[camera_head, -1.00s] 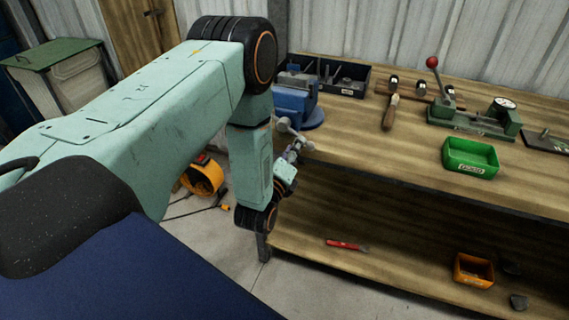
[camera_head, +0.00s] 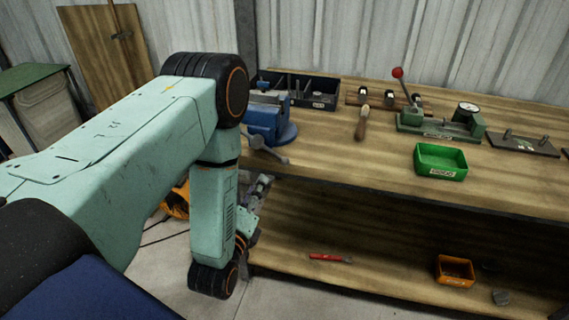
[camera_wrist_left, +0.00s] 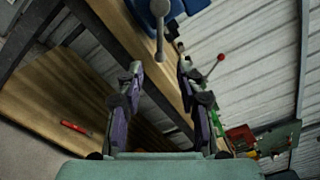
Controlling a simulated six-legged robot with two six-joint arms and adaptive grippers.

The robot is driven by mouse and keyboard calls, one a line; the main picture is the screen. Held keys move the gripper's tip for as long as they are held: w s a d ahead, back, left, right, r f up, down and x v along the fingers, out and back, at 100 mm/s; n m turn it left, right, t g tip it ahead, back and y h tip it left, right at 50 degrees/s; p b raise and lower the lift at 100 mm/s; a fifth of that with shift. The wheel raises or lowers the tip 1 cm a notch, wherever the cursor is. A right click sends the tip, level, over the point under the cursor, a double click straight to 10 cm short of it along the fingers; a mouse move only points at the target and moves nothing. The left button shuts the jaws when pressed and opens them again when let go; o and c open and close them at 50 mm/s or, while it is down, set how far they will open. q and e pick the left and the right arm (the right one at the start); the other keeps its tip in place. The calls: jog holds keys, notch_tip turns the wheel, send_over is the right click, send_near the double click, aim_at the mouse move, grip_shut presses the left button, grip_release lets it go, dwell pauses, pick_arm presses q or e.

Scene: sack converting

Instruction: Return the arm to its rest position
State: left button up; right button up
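My left arm comes in from the left, bends at the elbow and hangs down in front of the bench. My left gripper (camera_head: 258,188) is partly hidden behind the forearm, close to the bench's front left corner. In the left wrist view the two fingers of this gripper (camera_wrist_left: 160,70) stand apart with nothing between them, so it is open and empty. My right gripper is in neither view.
The workbench (camera_head: 350,165) carries a blue vise (camera_head: 268,120), a green bin (camera_head: 441,161) and a green lever press (camera_head: 440,122). The lower shelf (camera_head: 385,275) holds a red-handled tool (camera_head: 330,258) and an orange bin (camera_head: 455,270). Grey floor (camera_head: 170,265) lies below the arm.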

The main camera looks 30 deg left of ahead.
pick_arm(q)
jog(key=s+d+f+n+g+h, duration=0.25)
jog(key=s+f+n+g, duration=0.55)
jog(key=f+n, duration=0.55)
jog(key=s+d+f+n+g+b, duration=0.1)
jog(key=s+d+f+n+g, duration=0.1)
jog(key=s, duration=0.5)
jog(key=s+d+f+n+g+h+b, duration=0.1)
jog(key=s+d+f+n+g+b, duration=0.1)
jog(key=s, duration=0.4)
jog(key=s+d+f+n+g+b, duration=0.2)
jog(key=s+f+n+g, duration=0.1)
jog(key=s, duration=0.4)
jog(key=n+g, duration=0.1)
jog(key=g, duration=0.1)
jog(key=shift+s+d+g, duration=0.3)
jog(key=shift+n+h, duration=0.25)
jog(key=shift+h, duration=0.1)
